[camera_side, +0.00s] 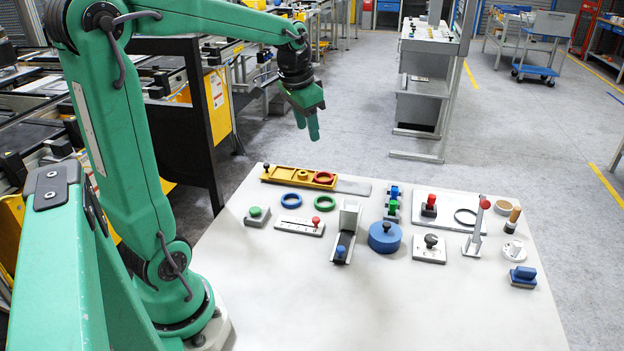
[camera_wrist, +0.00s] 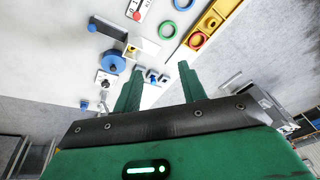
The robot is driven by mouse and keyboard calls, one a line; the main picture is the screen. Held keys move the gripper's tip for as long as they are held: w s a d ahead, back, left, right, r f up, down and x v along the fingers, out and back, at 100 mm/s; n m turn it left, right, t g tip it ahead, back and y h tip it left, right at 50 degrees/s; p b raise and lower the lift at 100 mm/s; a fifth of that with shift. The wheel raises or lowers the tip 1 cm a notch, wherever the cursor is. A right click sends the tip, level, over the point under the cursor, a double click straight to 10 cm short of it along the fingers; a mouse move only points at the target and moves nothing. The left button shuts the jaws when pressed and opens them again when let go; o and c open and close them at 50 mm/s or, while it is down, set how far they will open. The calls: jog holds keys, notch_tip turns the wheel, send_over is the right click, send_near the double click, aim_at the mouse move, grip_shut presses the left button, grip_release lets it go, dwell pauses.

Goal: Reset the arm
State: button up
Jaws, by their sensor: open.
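My green arm reaches from the left over the far side of the white table (camera_side: 420,310). My gripper (camera_side: 308,125) hangs in the air beyond and above the table's far edge, fingers pointing down, and touches nothing. In the wrist view my gripper's two green fingers (camera_wrist: 160,88) stand apart with nothing between them. The table also shows in the wrist view (camera_wrist: 60,80).
The table bears a yellow pallet (camera_side: 285,176), blue ring (camera_side: 283,201), green ring (camera_side: 317,202), green button (camera_side: 256,212), slider plate (camera_side: 296,225), grey chute (camera_side: 347,228), blue cylinder (camera_side: 385,239), red-tipped lever (camera_side: 476,228) and blue-handled block (camera_side: 523,277). The table's near part is clear.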

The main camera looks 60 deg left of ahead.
jog(key=s+d+f+t+h, duration=0.1)
jog(key=s+d+t, duration=0.1)
jog(key=s+d, duration=1.1)
jog(key=shift+s+d+f+t, duration=0.3)
jog(key=shift+d+t, duration=0.1)
jog(key=shift+d, duration=0.85)
